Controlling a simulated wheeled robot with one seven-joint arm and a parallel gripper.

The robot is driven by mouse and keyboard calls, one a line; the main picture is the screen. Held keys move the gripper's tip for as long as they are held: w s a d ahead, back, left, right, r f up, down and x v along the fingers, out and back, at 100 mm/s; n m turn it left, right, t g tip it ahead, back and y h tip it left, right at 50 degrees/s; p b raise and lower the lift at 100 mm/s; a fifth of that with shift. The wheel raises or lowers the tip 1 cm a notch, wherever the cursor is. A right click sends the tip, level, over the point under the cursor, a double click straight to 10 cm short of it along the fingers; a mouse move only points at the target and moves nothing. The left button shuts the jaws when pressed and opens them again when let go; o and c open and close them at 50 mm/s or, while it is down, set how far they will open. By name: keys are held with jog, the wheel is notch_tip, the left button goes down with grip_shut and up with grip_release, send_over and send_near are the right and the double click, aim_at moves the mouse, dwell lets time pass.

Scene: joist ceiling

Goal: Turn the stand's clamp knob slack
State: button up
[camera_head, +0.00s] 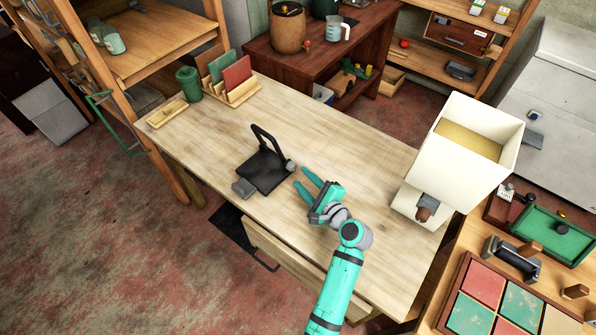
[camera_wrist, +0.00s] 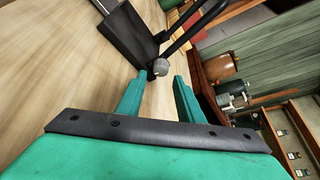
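The stand (camera_head: 265,169) is black, with a flat base and an upright looped frame, on the wooden table. Its grey round knob (camera_head: 290,166) is on the right side, low on the frame. In the wrist view the knob (camera_wrist: 160,67) lies just beyond the fingertips, near the middle of the gap between them, with the stand's dark plate (camera_wrist: 127,32) behind it. My gripper (camera_head: 304,178) is teal and open, with its fingers pointing toward the knob. In the wrist view the gripper (camera_wrist: 159,80) is empty, and I see no contact with the knob.
The table (camera_head: 340,140) is clear around the stand. A green cup (camera_head: 188,83) and a file rack (camera_head: 243,92) stand at the far left end. An open drawer (camera_head: 290,262) juts out at the front.

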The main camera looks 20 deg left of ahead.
aim_at(294, 169)
jog(key=shift+x, duration=2.4)
jog(key=shift+w, duration=0.1)
jog(key=c, duration=0.8)
jog(key=shift+n+t, duration=0.3)
jog(key=shift+n, duration=0.2)
jog(key=o, duration=0.8)
jog(key=v, duration=1.1)
jog(key=shift+f, duration=0.1)
